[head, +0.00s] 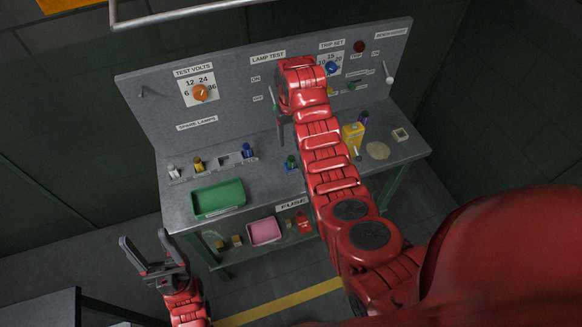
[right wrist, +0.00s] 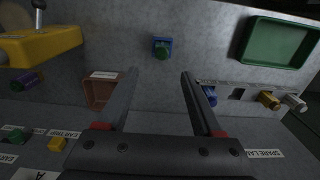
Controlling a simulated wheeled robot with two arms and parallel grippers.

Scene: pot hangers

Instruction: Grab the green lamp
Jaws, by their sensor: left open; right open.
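The green lamp (head: 291,161) stands on the grey bench top, partly beside my right arm in the head view. In the right wrist view the green lamp (right wrist: 162,48) shows a teal-green body on a blue base, just beyond and between the fingertips. My right gripper (right wrist: 160,73) is open and empty, its fingers apart and not touching the lamp. In the head view my right gripper (head: 281,125) hangs over the bench, mostly hidden by its own wrist. My left gripper (head: 152,250) is open and empty, in front of the bench at lower left.
A green tray (head: 217,198) lies left of the lamp. Blue (head: 248,150), yellow (head: 198,163) and white (head: 173,171) lamps stand behind the tray. A yellow box (head: 353,135) stands at right. The upright panel (head: 230,95) rises behind. A pink tray (head: 263,232) sits below.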

